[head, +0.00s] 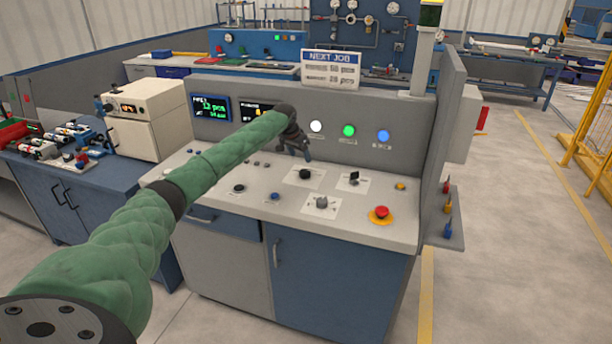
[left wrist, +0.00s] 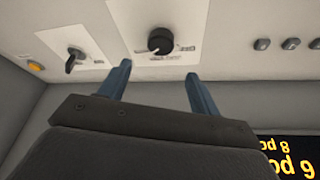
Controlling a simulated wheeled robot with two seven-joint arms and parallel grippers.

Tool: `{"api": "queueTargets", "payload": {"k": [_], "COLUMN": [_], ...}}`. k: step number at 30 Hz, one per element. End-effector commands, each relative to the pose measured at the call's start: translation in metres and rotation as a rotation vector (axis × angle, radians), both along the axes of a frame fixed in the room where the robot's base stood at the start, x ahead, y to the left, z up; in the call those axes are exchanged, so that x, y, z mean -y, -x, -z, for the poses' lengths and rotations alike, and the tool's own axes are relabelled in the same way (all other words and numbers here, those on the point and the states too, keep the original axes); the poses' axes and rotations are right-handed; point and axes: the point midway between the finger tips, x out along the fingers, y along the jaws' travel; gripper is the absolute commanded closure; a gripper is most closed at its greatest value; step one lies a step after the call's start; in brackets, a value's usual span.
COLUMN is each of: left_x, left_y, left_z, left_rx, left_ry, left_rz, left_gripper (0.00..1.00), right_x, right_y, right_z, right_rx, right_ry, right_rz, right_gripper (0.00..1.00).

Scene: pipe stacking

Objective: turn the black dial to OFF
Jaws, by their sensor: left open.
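The black dial (head: 305,174) sits on a white plate on the sloped top of the grey control console. In the left wrist view the black dial (left wrist: 160,41) is round, with a pale pointer at its lower left; the small labels around it are too small to read. My left gripper (head: 296,153) is above and slightly behind the dial, apart from it. In the left wrist view its two blue-grey fingers (left wrist: 158,72) are spread open and empty, with the dial beyond the gap between them. My right gripper is not in view.
A black switch (head: 353,179) is right of the dial, a grey knob (head: 321,202) in front of it, and a red emergency button (head: 381,213) at the front right. The console's upright back panel (head: 362,113) rises close behind my gripper. The air above the front controls is clear.

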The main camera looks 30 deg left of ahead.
Motion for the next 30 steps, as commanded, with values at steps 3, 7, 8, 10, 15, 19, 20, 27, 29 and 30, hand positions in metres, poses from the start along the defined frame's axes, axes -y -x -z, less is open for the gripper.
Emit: {"api": "queueTargets", "payload": {"k": [3,7,8,10,15,19,20,27,29,30], "left_x": [0.0,0.0,0.0,0.0,0.001,0.003,0.002,0.003,0.004,0.004], "left_y": [0.0,0.0,-0.001,-0.002,-0.009,-0.017,-0.018,-0.027,-0.029,-0.029], "left_z": [0.014,0.016,0.017,0.02,0.037,0.054,0.058,0.081,0.084,0.086], "left_rx": [0.0,0.0,0.0,0.0,-0.002,-0.002,-0.002,0.0,-0.001,-0.001], "left_ry": [0.0,0.0,0.0,0.0,0.0,0.001,0.0,0.0,0.0,0.0], "left_rz": [0.0,0.0,0.0,0.0,-0.002,-0.001,-0.001,0.0,0.0,0.0], "left_gripper": [0.37,0.37,0.37,0.37,0.37,0.37,0.37,0.37,0.37,0.37], "right_x": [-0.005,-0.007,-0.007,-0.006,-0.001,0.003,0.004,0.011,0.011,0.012], "right_y": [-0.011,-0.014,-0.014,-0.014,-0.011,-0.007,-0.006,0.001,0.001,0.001], "right_z": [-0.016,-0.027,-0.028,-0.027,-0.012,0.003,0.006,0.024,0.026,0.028], "right_rx": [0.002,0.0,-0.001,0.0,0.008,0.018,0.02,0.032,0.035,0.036], "right_ry": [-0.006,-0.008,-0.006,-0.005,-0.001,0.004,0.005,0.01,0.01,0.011], "right_rz": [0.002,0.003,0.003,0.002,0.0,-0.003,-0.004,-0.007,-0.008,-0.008], "right_gripper": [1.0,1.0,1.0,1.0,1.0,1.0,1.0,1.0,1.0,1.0]}}
